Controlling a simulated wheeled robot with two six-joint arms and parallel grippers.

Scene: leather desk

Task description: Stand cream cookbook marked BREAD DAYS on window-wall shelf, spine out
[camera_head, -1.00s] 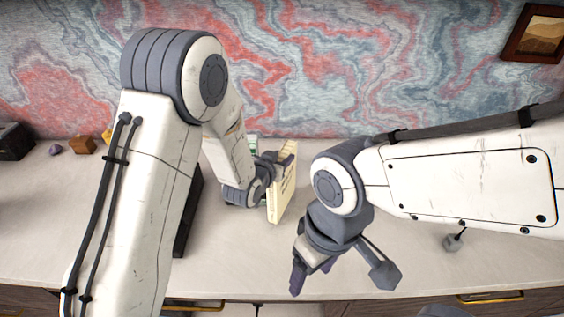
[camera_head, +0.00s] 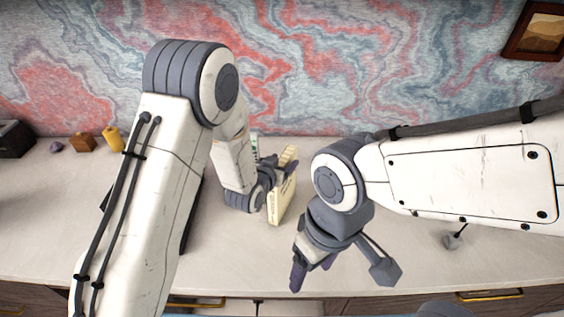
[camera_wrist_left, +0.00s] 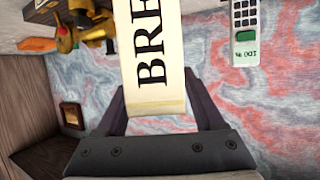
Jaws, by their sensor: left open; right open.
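The cream cookbook (camera_head: 281,205) stands upright on the desk near the middle of the head view, seen edge-on. In the left wrist view its cream face with the black letters "BRE" (camera_wrist_left: 153,60) fills the top centre; the rest of the title is cut off. My left gripper (camera_head: 279,168) is open at the book, partly hidden by my own arm. In the left wrist view the book's end lies between its two fingers (camera_wrist_left: 158,108), with gaps visible beside it. My right gripper (camera_head: 312,272) is open and empty, pointing down to the right of the book. I cannot identify the window-wall shelf.
A white and green object (camera_wrist_left: 244,35) with keys is beside the book in the left wrist view. A yellow bottle-like object (camera_head: 113,139), an orange-brown block (camera_head: 82,142) and a dark box (camera_head: 14,139) stand at the back left.

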